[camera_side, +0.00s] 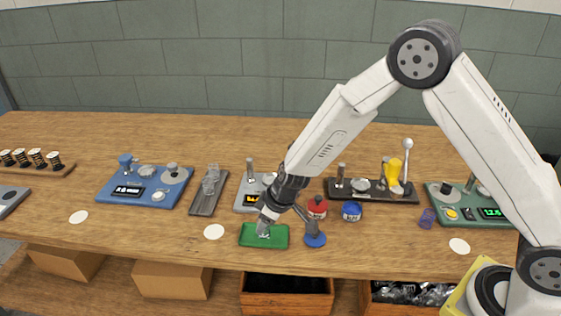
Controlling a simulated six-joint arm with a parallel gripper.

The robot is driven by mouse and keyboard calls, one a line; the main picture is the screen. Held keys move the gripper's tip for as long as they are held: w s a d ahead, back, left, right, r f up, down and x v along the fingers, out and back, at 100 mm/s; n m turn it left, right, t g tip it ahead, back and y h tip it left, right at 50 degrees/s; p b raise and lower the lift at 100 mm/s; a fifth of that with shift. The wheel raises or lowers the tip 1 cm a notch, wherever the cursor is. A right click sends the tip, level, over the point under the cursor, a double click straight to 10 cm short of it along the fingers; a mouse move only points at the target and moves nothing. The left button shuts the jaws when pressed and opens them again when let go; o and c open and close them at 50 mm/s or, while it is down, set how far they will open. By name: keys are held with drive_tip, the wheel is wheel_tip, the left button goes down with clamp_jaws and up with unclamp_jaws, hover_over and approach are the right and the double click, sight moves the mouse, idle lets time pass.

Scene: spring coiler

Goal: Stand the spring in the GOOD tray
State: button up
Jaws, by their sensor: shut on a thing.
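The green tray (279,243) lies near the front edge of the table, at the middle of the picture. No lettering shows on it, so I take it to be the GOOD tray by its colour. My gripper (264,228) reaches down from the upper right and its tip is low over this tray. It is shut on a small grey thing that I take to be the spring, mostly hidden by the fingers. I cannot tell whether the spring is upright or touches the tray floor.
A blue round piece (315,240) sits just right of the tray, with a red tin (317,207) and a blue tin (351,211) behind. A purple coil (427,217) lies further right. A blue device (146,185) stands left. White discs lie along the front.

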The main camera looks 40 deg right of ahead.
drive_tip(key=shift+f, duration=0.5)
idle(0.8)
drive_tip(key=o, duration=1.2)
drive_tip(key=shift+c, duration=0.2)
drive_tip(key=shift+r, duration=0.2)
drive_tip(key=shift+r, duration=1.85)
drive_tip(key=shift+r, duration=0.1)
drive_tip(key=shift+r, duration=2.35)
